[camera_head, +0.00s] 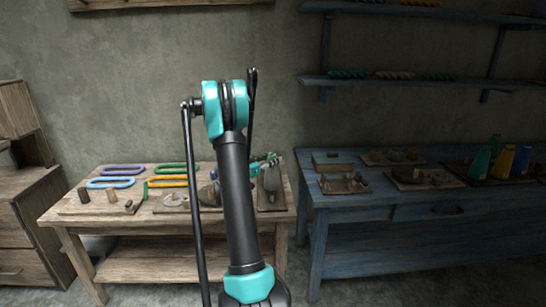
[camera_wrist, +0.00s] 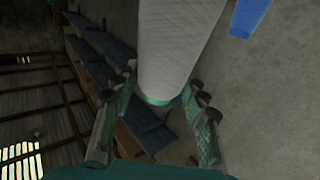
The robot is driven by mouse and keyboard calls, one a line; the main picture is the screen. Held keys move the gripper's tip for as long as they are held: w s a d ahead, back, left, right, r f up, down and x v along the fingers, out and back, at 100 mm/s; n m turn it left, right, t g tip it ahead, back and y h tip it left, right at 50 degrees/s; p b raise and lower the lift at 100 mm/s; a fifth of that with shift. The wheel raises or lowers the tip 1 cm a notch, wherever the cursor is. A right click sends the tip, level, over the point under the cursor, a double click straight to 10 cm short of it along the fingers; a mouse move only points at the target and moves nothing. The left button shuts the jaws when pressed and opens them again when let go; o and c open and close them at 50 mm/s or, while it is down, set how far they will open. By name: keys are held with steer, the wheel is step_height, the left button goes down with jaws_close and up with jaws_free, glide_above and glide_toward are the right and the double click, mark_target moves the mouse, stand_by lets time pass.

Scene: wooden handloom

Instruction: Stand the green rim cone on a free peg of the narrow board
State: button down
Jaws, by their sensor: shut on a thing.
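The green rim cone (camera_wrist: 180,45) is a pale, large cone with a green band at its near end, held between the fingers of my gripper (camera_wrist: 158,105) in the wrist view. In the head view my gripper (camera_head: 264,162) is over the right end of the wooden table, partly behind my arm. The pale cone (camera_head: 271,179) hangs there above a narrow wooden board (camera_head: 272,207). The board's pegs are too small or hidden to make out. I cannot tell whether the cone touches the board.
Coloured yarn loops (camera_head: 110,183) and small wooden pieces lie on the wooden table (camera_head: 150,222) to the left. A blue table (camera_head: 360,213) stands close on the right, with trays and green, yellow and blue cones (camera_head: 503,162). Blue shelves (camera_head: 420,82) hang above.

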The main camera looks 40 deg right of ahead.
mark_target(267, 176)
steer(key=shift+f, duration=3.7)
steer(key=c, duration=0.7)
jaws_free()
steer(key=shift+c, duration=0.2)
steer(key=s+a, duration=0.1)
steer(key=a, duration=1.1)
steer(key=shift+s, duration=0.4)
